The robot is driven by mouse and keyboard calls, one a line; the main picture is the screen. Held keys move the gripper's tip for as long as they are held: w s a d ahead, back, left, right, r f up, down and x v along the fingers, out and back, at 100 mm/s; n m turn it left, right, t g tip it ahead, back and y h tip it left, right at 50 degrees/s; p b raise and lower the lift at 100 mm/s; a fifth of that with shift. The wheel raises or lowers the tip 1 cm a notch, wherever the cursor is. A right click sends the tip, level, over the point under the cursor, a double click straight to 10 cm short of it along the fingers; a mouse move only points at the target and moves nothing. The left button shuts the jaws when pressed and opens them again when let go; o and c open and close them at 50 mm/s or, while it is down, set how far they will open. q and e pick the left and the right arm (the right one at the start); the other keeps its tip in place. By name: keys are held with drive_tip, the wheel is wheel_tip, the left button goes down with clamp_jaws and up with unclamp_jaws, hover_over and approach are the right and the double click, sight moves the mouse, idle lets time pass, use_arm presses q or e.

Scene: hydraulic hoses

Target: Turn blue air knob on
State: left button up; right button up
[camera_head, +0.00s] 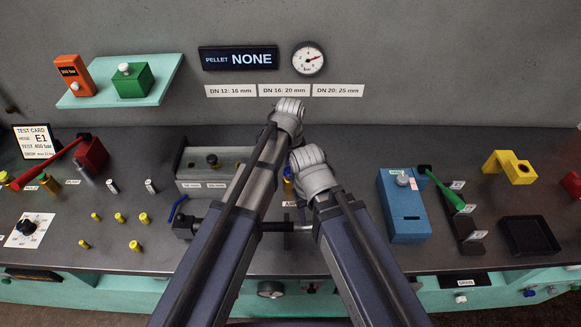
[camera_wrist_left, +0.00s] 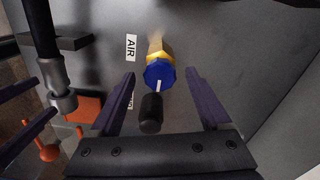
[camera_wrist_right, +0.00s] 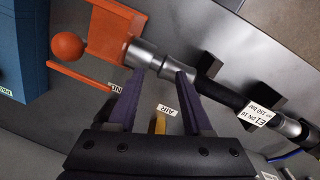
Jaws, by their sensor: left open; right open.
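The blue air knob (camera_wrist_left: 158,74) sits on a brass body beside the AIR label (camera_wrist_left: 130,47) in the left wrist view. A white mark runs across its blue face. My left gripper (camera_wrist_left: 160,84) is open, with its fingers on either side of the knob in the picture; I cannot tell whether they touch it. My right gripper (camera_wrist_right: 160,76) is open and empty near a hose (camera_wrist_right: 216,88) and the AIR label (camera_wrist_right: 168,109). In the head view my arms hide most of the knob and both sets of fingers.
A black cylinder (camera_wrist_left: 151,113) stands close beside the blue knob. An orange bracket and orange ball (camera_wrist_right: 67,46) lie near my right gripper. A blue box (camera_head: 404,212) stands right of my arms, and a grey block (camera_head: 208,166) stands to their left.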

use_arm(q)
drive_tip(key=shift+r, duration=0.15)
use_arm(e)
drive_tip(key=shift+r, duration=0.15)
use_arm(q)
wheel_tip(320, 180, up, 8)
drive_tip(key=p, duration=0.8)
drive_tip(key=shift+f, duration=0.2)
use_arm(e)
wheel_tip(320, 180, up, 8)
drive_tip(key=shift+f, duration=0.25)
